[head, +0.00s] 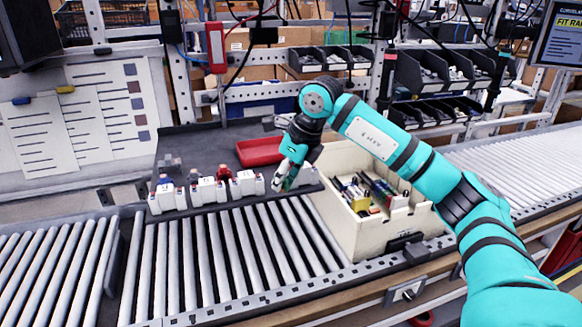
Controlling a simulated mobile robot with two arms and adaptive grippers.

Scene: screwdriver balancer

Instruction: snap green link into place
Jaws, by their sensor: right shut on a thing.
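My teal right arm comes in from the right, and its right gripper (284,182) points down at the right end of a dark tray (228,200). It is shut on a small, partly hidden green piece, which looks like the green link (292,174). Several white blocks stand in a row on the tray: one at the left (162,199), one in the middle (207,192), and one nearer the gripper (246,185). Small red and blue parts sit on or behind them. Whether the green piece touches a block is too small to tell. My left gripper is out of view.
A cream bin (348,228) with mixed parts stands right of the gripper, under my right arm. A red tray (258,151) lies behind the row. Roller conveyor (225,255) runs in front, mostly clear. Black bins (422,70) hang at the back.

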